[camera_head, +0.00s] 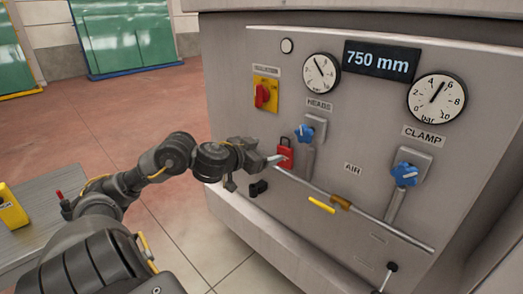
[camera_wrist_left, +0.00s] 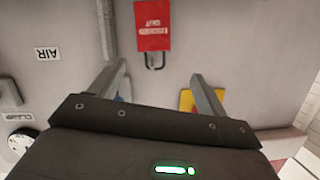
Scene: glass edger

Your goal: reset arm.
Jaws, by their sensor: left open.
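My left gripper (camera_head: 276,159) reaches in from the left to the grey machine panel (camera_head: 350,215). In the left wrist view the gripper (camera_wrist_left: 158,70) is open, with nothing between its two fingers. A red padlock (camera_head: 285,155) is on the panel just beyond the fingertips. In the wrist view the padlock (camera_wrist_left: 152,27) appears upside down, with its dark shackle pointing down between the fingertips. One finger overlaps the padlock's left edge in the head view; I cannot tell whether they touch. My right gripper is in neither view.
A red rotary switch (camera_head: 263,95) on a yellow plate and two blue valve knobs, HEADS (camera_head: 304,132) and CLAMP (camera_head: 405,173), stick out of the panel. A pipe (camera_head: 345,202) runs below. A yellow object (camera_head: 12,207) stands on a grey surface at left. Open floor (camera_head: 110,125) lies behind my arm.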

